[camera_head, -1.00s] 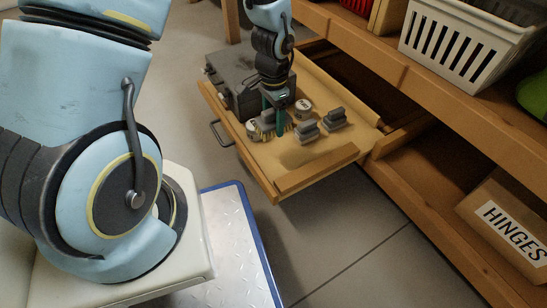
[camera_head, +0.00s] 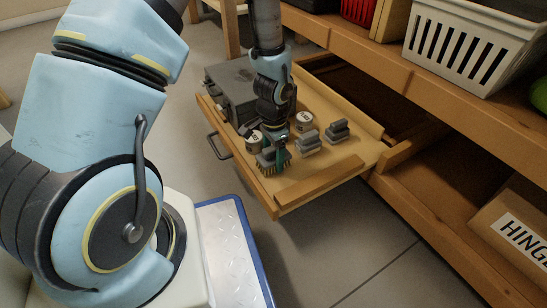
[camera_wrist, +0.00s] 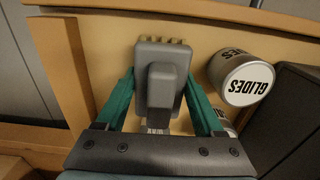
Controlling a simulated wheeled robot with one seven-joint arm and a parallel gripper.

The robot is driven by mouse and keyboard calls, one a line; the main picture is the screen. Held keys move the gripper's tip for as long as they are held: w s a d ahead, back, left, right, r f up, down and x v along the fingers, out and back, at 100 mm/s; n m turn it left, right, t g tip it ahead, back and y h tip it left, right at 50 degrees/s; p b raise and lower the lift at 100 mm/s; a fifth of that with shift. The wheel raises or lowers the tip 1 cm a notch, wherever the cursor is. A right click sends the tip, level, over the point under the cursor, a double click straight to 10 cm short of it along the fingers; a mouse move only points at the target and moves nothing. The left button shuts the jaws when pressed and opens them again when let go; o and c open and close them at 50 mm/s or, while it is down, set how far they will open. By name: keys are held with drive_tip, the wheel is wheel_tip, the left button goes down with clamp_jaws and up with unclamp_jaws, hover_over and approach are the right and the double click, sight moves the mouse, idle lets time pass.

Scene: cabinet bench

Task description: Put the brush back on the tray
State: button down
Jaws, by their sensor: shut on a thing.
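The brush (camera_head: 270,163) has a grey body and pale bristles along its lower edge. My gripper (camera_head: 278,152) is shut on it, low over the front left part of the wooden pull-out tray (camera_head: 330,172). In the wrist view the teal fingers press on both sides of the grey brush (camera_wrist: 153,98), with a few bristle tufts showing beyond its far edge. I cannot tell whether the bristles touch the tray floor.
A can (camera_head: 304,121) and a second can (camera_head: 253,139) stand near the gripper; the wrist view shows a can labelled GLIDES (camera_wrist: 241,80). Two stepped grey pieces (camera_head: 308,141) (camera_head: 337,130) sit to the right. A dark box (camera_head: 232,92) fills the back left. The tray's front right is clear.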

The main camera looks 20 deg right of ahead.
sight(273, 147)
drive_tip(key=shift+f, duration=0.15)
unclamp_jaws()
wheel_tip(273, 147, up, 12)
drive_tip(key=p, duration=0.7)
drive_tip(key=shift+r, duration=0.2)
drive_tip(key=w+a+r+n+t, duration=0.1)
drive_tip(key=w+a+r+n, duration=0.1)
drive_tip(key=a+r+n, duration=0.4)
drive_tip(key=w+a+r+n, duration=0.1)
drive_tip(key=w+a+r, duration=0.2)
drive_tip(key=a+r, duration=0.35)
drive_tip(key=s+a+r+n, duration=0.1)
drive_tip(key=a+n, duration=0.1)
drive_tip(key=a, duration=0.2)
drive_tip(key=s+a+r+n, duration=0.1)
drive_tip(key=a+r+n, duration=0.1)
drive_tip(key=a+n, duration=0.1)
drive_tip(key=s+a+r+n, duration=0.1)
drive_tip(key=a+r+n, duration=0.1)
drive_tip(key=a, duration=0.3)
drive_tip(key=shift+s+a+r+n+t, duration=0.1)
drive_tip(key=shift+s+a+n+t, duration=0.2)
drive_tip(key=shift+s+a, duration=0.1)
